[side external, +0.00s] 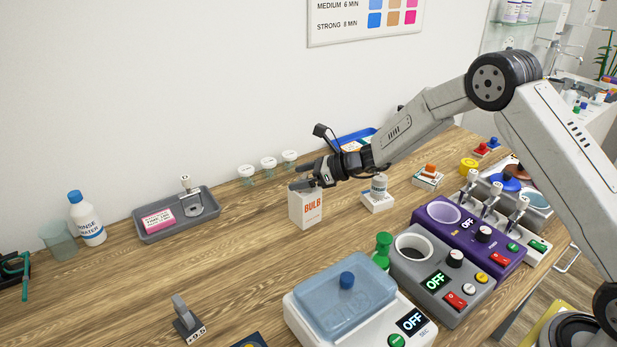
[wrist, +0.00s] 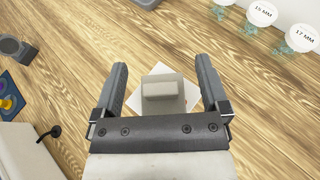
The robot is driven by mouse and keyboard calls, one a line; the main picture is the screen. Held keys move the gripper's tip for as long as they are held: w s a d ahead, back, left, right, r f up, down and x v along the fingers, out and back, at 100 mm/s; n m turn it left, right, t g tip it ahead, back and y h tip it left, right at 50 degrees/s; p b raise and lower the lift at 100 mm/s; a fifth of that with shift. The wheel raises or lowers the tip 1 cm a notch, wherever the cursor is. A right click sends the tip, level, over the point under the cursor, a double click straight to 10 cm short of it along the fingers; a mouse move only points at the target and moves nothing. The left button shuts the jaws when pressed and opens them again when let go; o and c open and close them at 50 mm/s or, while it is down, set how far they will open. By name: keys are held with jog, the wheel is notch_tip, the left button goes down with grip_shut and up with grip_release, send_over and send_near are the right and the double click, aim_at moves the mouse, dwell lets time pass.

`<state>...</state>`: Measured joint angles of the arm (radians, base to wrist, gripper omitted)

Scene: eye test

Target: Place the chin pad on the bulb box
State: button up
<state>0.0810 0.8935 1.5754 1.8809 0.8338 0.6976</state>
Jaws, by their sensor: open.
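The bulb box (side external: 305,210), white with orange lettering, stands upright on the wooden counter in the side view. In the wrist view the fingers of my gripper (wrist: 161,66) are spread wide. Between them is a pale grey-beige block (wrist: 162,88), which looks like the chin pad. It appears to lie on the white top of the bulb box (wrist: 191,95), with gaps to both fingers. In the side view my fingers hide most of the pad, and its contact with the box cannot be checked.
A grey tray (side external: 150,238) lies left. Purple (side external: 468,240) and grey (side external: 437,277) units and a blue-lidded unit (side external: 345,290) fill the front right.

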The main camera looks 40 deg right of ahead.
jog(key=v, duration=1.1)
dwell(0.4)
